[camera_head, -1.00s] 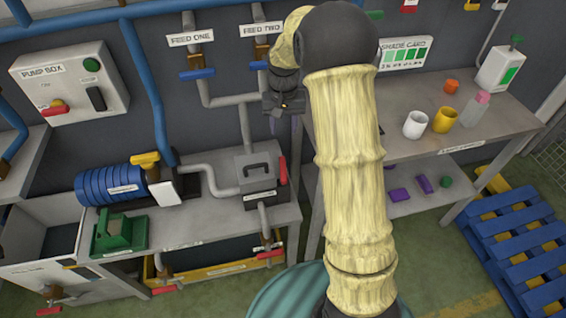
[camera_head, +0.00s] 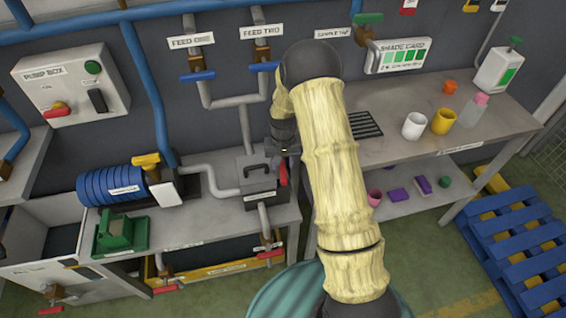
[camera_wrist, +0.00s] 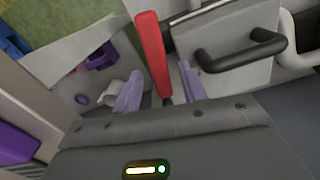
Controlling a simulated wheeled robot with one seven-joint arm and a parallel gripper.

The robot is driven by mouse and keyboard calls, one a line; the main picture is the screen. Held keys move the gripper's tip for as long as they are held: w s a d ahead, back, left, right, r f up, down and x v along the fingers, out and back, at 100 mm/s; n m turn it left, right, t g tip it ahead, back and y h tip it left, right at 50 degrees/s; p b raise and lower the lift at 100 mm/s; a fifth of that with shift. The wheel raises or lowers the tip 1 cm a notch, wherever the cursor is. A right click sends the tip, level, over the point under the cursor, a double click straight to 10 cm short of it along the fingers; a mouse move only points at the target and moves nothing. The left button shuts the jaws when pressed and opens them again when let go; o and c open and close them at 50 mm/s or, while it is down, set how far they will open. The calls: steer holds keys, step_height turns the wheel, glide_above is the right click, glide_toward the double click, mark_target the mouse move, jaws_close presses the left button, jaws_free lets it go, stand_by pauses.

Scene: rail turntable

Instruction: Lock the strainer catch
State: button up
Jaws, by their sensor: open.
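The strainer is a grey box (camera_head: 256,174) with a black handle on its lid, standing on the left bench in the head view. Its red catch lever (camera_head: 283,172) is on the box's right side, partly hidden by my gripper. In the wrist view the red catch (camera_wrist: 152,55) stands up beside the grey lid (camera_wrist: 225,50) with its black handle (camera_wrist: 240,50). My gripper (camera_wrist: 160,72) is open, its two purple fingers on either side of the catch. The catch's lower end lies between them; I cannot tell whether either finger touches it.
A grey pipe (camera_head: 199,174) enters the strainer from the left, beside a pump with blue rings (camera_head: 108,186). A red-handled valve (camera_head: 268,249) hangs below. The right bench (camera_head: 395,150) holds cups and bottles. Purple pieces (camera_head: 398,195) lie on its lower shelf.

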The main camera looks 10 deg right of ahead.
steer(key=shift+f, duration=0.35)
jaws_close()
